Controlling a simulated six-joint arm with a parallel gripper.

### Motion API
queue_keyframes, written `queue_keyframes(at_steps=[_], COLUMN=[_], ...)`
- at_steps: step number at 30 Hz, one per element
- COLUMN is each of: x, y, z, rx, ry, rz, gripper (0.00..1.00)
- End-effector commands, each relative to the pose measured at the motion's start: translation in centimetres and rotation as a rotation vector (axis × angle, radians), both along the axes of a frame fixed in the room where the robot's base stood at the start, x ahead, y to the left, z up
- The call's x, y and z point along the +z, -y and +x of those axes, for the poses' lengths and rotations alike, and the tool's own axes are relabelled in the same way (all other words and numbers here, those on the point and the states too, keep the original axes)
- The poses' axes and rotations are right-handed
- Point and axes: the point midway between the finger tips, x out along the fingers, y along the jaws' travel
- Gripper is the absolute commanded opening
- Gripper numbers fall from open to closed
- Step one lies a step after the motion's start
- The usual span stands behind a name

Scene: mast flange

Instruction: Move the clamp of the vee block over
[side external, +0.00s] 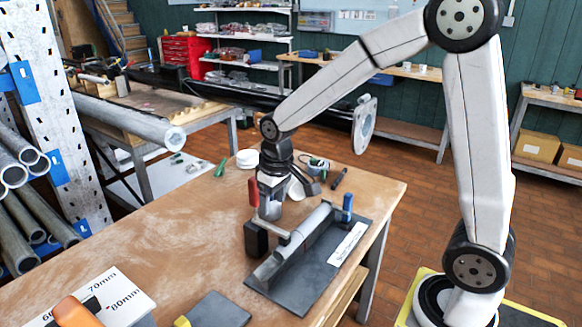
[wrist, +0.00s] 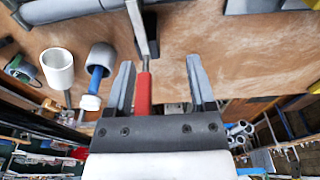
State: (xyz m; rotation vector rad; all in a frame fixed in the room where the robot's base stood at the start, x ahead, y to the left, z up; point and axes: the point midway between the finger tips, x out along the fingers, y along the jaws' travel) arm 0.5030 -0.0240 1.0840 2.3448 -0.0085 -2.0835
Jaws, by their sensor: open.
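The vee block (side external: 283,262) is a grey block on a dark base plate on the wooden table, with a grey pipe (side external: 312,224) lying along it. My gripper (side external: 270,212) is close beside the red handle in the side view. In the wrist view my gripper (wrist: 160,65) is open, and the red handle (wrist: 144,95) shows between the fingers, nearer the left one. Whether a finger touches it I cannot tell.
A blue handle (side external: 347,203) stands at the block's right end. A printed sheet (side external: 125,293) and grey plate (side external: 213,310) lie in front. The table's left middle is clear.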

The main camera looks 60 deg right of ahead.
Motion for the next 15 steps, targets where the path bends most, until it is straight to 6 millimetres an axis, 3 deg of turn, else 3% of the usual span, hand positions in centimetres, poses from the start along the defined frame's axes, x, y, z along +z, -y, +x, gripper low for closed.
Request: queue_keyframes(at_steps=[6,15], x=[2.3,4.8], y=[1.4,3.1], z=[4.1,7.6], rx=[-0.001,0.000], ry=[-0.048,-0.100], rz=[0.001,0.005], gripper=[0.71,0.71])
